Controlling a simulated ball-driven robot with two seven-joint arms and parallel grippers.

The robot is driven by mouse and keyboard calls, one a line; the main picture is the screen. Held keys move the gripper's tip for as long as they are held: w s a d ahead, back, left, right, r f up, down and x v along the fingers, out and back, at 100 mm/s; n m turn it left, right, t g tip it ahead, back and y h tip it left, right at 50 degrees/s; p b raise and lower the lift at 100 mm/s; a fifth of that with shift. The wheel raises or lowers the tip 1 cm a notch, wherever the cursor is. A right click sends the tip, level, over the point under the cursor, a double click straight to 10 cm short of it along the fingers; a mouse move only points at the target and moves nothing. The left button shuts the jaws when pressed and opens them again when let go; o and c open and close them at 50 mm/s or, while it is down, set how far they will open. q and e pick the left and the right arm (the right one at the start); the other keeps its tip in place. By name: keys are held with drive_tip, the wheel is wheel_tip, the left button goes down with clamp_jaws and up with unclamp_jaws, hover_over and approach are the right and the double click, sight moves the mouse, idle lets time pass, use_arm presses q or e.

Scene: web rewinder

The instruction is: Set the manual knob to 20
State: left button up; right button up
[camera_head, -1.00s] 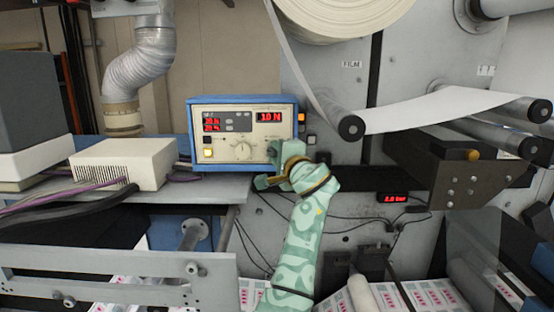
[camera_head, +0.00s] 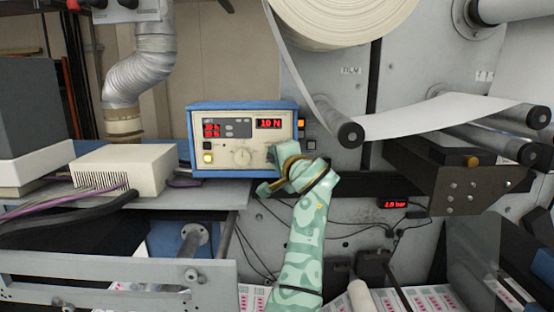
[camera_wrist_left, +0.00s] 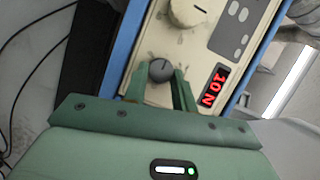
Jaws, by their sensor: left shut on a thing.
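The blue-framed control box (camera_head: 243,104) has a cream front panel with a large cream knob (camera_head: 242,157), which also shows in the left wrist view (camera_wrist_left: 188,10). A smaller dark grey knob (camera_wrist_left: 160,70) with a pale pointer line sits below it in the wrist view, beside a red display (camera_wrist_left: 214,85) reading 10 N. My left gripper (camera_head: 270,171) is at the box's lower right corner. In the wrist view its green fingers are shut on the dark grey knob, one on each side. The gripper hides this knob in the head view. My right gripper is out of view.
A cream vented box (camera_head: 125,167) with cables stands left on the grey shelf (camera_head: 215,193). A roller (camera_head: 350,134) with the white web lies right of my gripper. Thin cables hang on the wall below. A second small red display (camera_head: 393,204) is at right.

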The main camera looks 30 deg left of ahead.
use_arm(q)
drive_tip(key=o, duration=1)
drive_tip(key=shift+a, duration=0.1)
drive_tip(key=b+v, duration=0.4)
drive_tip(key=v, duration=1.2)
drive_tip(key=shift+b, duration=0.35)
drive_tip(key=shift+s+r, duration=0.1)
drive_tip(key=shift+r, duration=0.05)
